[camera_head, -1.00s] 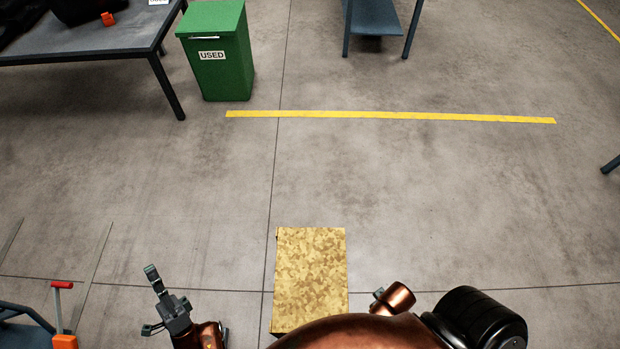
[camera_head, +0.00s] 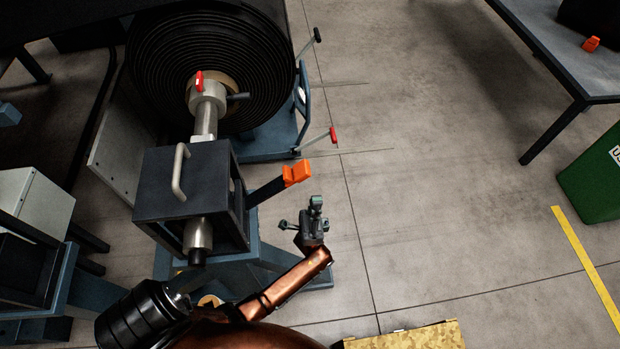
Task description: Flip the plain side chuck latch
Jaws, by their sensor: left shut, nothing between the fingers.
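A dark box-shaped chuck housing (camera_head: 184,186) with a pale grey handle (camera_head: 179,172) on top stands on a blue stand at left of centre. A steel shaft (camera_head: 205,122) runs from it into the belt roll (camera_head: 160,65). A dark lever with an orange grip (camera_head: 297,173) sticks out from the housing's right side. No label shows which part is the plain side latch. My left gripper (camera_head: 316,203) is shut and empty, just below and right of the orange grip, apart from it in the picture. My right gripper is not in view.
A red-tipped lever (camera_head: 333,136) and a black-knobbed lever (camera_head: 317,35) stick out beside the roll. A grey box (camera_head: 35,205) stands at left. A table (camera_head: 550,70) and a green bin (camera_head: 598,180) are at right. Floor between is clear.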

